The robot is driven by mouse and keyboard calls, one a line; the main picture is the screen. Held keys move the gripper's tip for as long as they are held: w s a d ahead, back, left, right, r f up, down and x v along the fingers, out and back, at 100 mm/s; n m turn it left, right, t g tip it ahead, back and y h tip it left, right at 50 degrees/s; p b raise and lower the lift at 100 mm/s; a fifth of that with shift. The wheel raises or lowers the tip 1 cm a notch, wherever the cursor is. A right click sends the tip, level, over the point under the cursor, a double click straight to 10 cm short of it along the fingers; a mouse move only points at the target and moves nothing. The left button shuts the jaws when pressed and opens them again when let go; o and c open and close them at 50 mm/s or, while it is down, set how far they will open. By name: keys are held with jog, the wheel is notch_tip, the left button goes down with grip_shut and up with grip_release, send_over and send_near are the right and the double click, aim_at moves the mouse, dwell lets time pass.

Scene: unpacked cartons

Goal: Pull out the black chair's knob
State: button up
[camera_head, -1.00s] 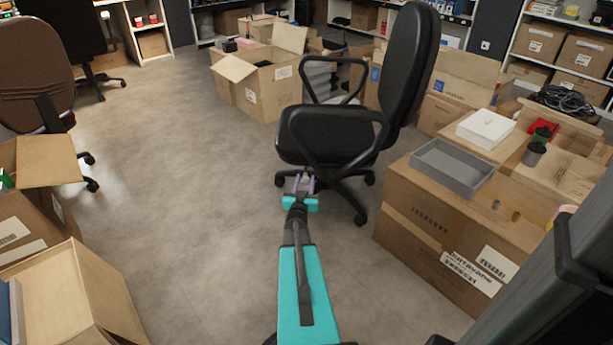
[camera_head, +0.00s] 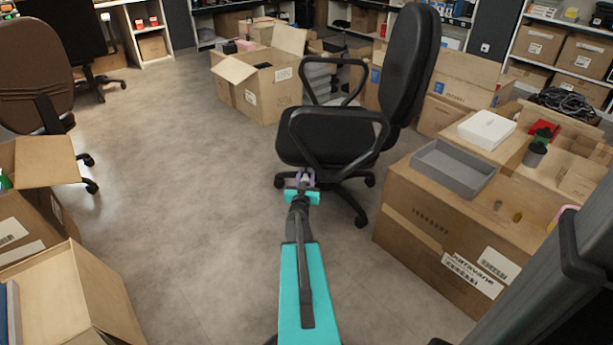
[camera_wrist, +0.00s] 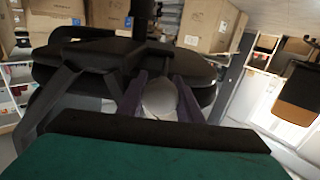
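The black chair (camera_head: 330,135) stands in the middle of the floor, its seat and armrest facing me and its tall back at the right. In the wrist view its dark seat (camera_wrist: 75,72) fills the left and middle. A pale, rounded knob (camera_wrist: 160,98) shows below the seat, between the purple fingers of my gripper (camera_wrist: 160,104). The fingers lie against both sides of the knob and look closed on it. In the head view my gripper (camera_head: 306,178) is at the seat's front lower edge, where the knob is too small to make out clearly.
A large carton (camera_head: 440,225) with a grey tray (camera_head: 453,170) on top stands close to the right of the chair. Open cartons (camera_head: 265,80) are behind it. A brown chair (camera_head: 35,75) and more cartons (camera_head: 75,300) are at the left. The floor left of my arm is clear.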

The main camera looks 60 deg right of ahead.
aim_at(305, 180)
grip_shut()
jog(key=shift+b+v, duration=0.3)
jog(key=shift+v, duration=1.95)
jog(key=shift+s+d+f, duration=0.1)
jog(key=shift+s, duration=0.05)
